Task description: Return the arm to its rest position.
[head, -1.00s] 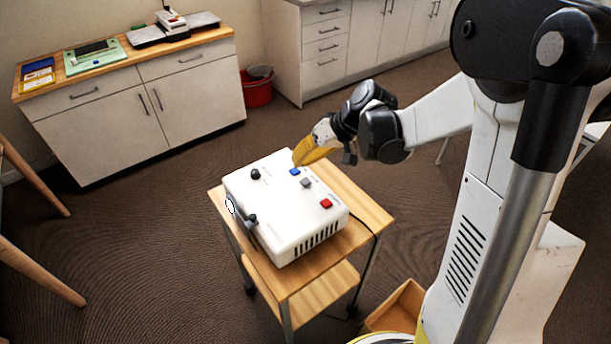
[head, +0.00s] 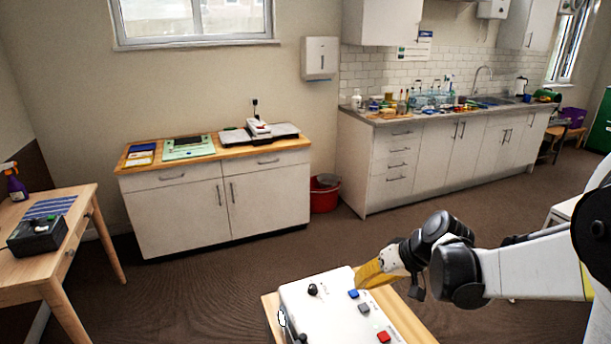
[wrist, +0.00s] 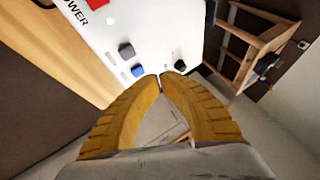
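My gripper (head: 362,283) has yellow fingers and hangs over the far edge of a white control box (head: 318,318), close to its blue button (head: 353,294). In the wrist view my gripper's fingertips (wrist: 161,77) come together with nothing seen between them. The blue button (wrist: 138,71) shows just left of the tips, and I cannot tell whether they touch it. The arm is bent and reaches in from the right.
The box stands on a small wooden cart (head: 408,322). A wooden desk (head: 85,215) is at left, a cabinet (head: 215,210) behind. Open floor lies between.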

